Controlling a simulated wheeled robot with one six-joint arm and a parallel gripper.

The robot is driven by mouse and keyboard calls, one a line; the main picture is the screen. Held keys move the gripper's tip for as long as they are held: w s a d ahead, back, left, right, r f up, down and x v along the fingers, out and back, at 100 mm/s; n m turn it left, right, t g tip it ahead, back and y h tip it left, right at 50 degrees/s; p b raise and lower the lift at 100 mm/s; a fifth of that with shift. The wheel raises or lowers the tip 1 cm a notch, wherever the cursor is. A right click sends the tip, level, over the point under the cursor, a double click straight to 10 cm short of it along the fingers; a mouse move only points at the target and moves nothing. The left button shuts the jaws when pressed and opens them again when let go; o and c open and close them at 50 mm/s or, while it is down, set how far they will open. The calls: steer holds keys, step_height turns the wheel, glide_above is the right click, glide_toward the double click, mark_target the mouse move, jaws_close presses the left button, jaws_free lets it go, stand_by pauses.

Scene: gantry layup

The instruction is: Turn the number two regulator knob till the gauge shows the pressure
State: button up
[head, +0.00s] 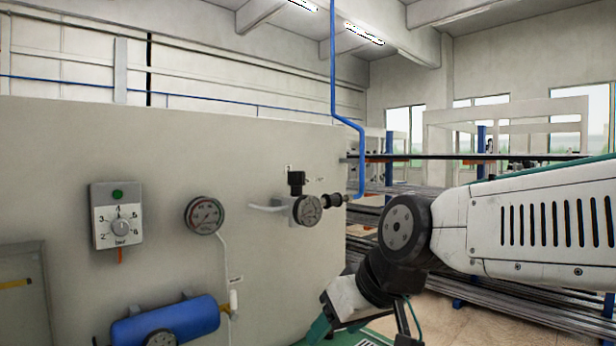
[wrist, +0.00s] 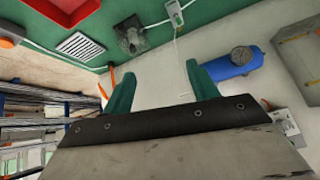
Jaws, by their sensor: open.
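A grey box (head: 103,238) with a round knob (head: 121,228), a scale from 2 to 6 marked bar and a green light is on the pale wall panel at the left. A round gauge (head: 204,215) with a red-marked face is to its right; its needle is too small to read. I cannot read a "number two" label. My gripper is open and empty, its teal fingers apart in the wrist view (wrist: 161,88). In the head view it is mostly cut off at the bottom, right of the knob and gauges.
A blue tank (head: 180,318) juts out below the gauge, also in the wrist view (wrist: 238,62). A grey cabinet (head: 22,300) stands at lower left. A blue pipe (head: 334,70) drops to the fitting. Racks of long bars (head: 500,270) stand behind my arm.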

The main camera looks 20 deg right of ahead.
mark_target(296, 176)
steer(key=w+r+m+t+h, duration=0.1)
steer(key=w+r+t+h, duration=0.1)
steer(key=w+r, duration=0.4)
steer(key=w+d+r+m+t+h, duration=0.1)
steer(key=w+r+t, duration=0.4)
steer(key=w, duration=0.5)
steer(key=w+r+m+t+h, duration=0.2)
steer(key=w+r+t+h, duration=0.1)
steer(key=w+r, duration=0.5)
steer(key=shift+w+d+r+t, duration=0.2)
steer(key=shift+r+t, duration=0.2)
steer(key=shift+r, duration=0.15)
steer(key=shift+w+d+h, duration=0.2)
steer(key=shift+w+h, duration=0.05)
steer(key=shift+h, duration=0.05)
steer(key=x, duration=0.7)
steer(key=shift+w, duration=0.2)
steer(key=c, duration=1)
